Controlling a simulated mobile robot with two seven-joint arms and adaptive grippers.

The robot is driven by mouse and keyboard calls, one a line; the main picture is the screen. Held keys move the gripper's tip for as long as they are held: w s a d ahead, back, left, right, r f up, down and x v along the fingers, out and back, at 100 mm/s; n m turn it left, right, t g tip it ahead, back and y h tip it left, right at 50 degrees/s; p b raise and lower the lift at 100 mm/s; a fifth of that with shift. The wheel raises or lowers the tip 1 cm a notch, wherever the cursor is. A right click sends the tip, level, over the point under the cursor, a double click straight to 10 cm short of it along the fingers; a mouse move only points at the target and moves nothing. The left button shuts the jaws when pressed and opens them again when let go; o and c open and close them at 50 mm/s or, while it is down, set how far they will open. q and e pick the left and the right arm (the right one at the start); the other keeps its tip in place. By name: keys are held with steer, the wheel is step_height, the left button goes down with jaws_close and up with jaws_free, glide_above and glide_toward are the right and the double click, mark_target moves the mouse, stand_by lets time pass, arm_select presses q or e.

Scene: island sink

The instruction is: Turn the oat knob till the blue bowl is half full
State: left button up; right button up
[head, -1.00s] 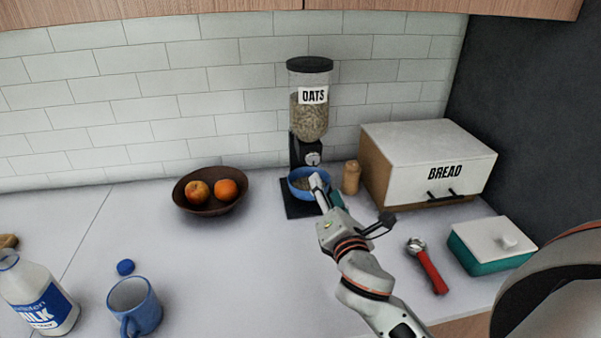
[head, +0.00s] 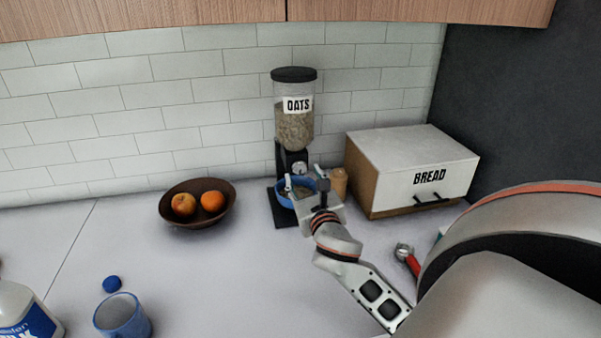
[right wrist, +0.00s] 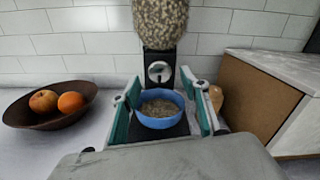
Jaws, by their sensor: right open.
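The oat dispenser (head: 295,122) stands against the tiled wall, its clear hopper holding oats. Its silver knob (head: 299,168) is on the black stem; it also shows in the right wrist view (right wrist: 160,71), above the bowl. The blue bowl (head: 281,201) sits on the dispenser's black base under the spout. In the right wrist view the bowl (right wrist: 160,122) has oats in it; the exact level is hard to judge. My right gripper (right wrist: 160,108) is open, its fingers apart on either side of the bowl in that view, with nothing held. My left gripper is not in view.
A brown fruit bowl (head: 197,222) stands left of the dispenser. A wooden shaker (head: 339,183) and the bread box (head: 412,175) stand to the right. The middle counter is clear.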

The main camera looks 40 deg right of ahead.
mark_target(299, 166)
steer(key=shift+x, duration=1.3)
steer(key=shift+s, duration=0.1)
steer(key=c, duration=1.1)
steer(key=m, duration=0.5)
steer(key=shift+m, duration=0.4)
steer(key=m, duration=0.5)
steer(key=shift+m, duration=0.4)
